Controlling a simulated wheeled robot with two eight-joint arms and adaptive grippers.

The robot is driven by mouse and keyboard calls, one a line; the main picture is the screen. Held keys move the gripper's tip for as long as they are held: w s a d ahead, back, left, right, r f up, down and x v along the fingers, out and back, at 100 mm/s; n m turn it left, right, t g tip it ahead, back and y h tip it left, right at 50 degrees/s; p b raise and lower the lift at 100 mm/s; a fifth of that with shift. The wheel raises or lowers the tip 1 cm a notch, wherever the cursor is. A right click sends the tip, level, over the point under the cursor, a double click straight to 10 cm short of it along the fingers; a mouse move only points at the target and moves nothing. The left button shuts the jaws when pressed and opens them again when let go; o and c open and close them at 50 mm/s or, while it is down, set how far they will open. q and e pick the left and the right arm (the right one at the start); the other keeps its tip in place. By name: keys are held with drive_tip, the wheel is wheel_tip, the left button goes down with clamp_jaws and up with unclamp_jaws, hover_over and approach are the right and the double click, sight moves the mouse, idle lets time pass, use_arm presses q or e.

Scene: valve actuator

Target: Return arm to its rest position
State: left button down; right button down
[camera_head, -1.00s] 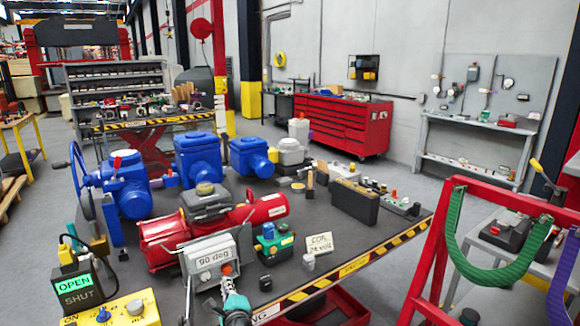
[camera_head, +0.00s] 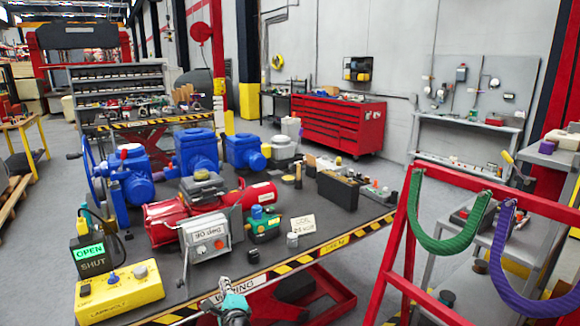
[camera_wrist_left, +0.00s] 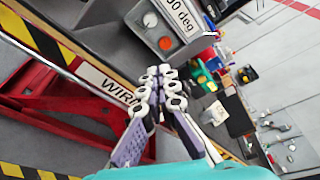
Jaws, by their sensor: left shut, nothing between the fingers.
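My left gripper (camera_head: 225,286) is at the bottom of the head view, at the front edge of the table. Its fingers are together and empty. In the left wrist view the gripper (camera_wrist_left: 158,76) is also shut, with its pale jointed fingers pointing up, below the grey "90 deg" box (camera_wrist_left: 152,22). In the head view this grey box (camera_head: 205,240) with a red button stands at the front of the red actuator (camera_head: 162,224). The gripper is apart from it. My right gripper is not in view.
The work table (camera_head: 345,236) has a striped front edge and carries blue actuators (camera_head: 195,152), a green-and-blue part (camera_head: 263,224) and a sign (camera_head: 303,224). A yellow control box (camera_head: 120,292) stands front left, by an OPEN/SHUT display (camera_head: 90,256). A red rack with slings (camera_head: 450,243) is at right.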

use_arm(q)
drive_tip(key=s+a+r+n+g+h, duration=0.1)
drive_tip(key=s+a+n+g, duration=0.1)
drive_tip(key=s+n, duration=0.45)
drive_tip(key=s+a+r+n+g, duration=0.2)
drive_tip(key=s+a+n+g, duration=0.15)
drive_tip(key=s, duration=0.55)
drive_tip(key=s+d+f+n+g+h, duration=0.1)
drive_tip(key=s+d+f+n+h, duration=0.1)
drive_tip(key=s, duration=0.7)
drive_tip(key=s+d+f+n+g+h, duration=0.1)
drive_tip(key=s+d+f+n+h, duration=0.1)
drive_tip(key=s+d+n, duration=0.3)
drive_tip(key=s+n+h, duration=0.1)
drive_tip(key=s+n, duration=0.1)
drive_tip(key=s, duration=0.1)
drive_tip(key=shift+s+g, duration=0.35)
drive_tip(key=shift+s, duration=0.05)
drive_tip(key=shift+a+f, duration=0.1)
idle(0.7)
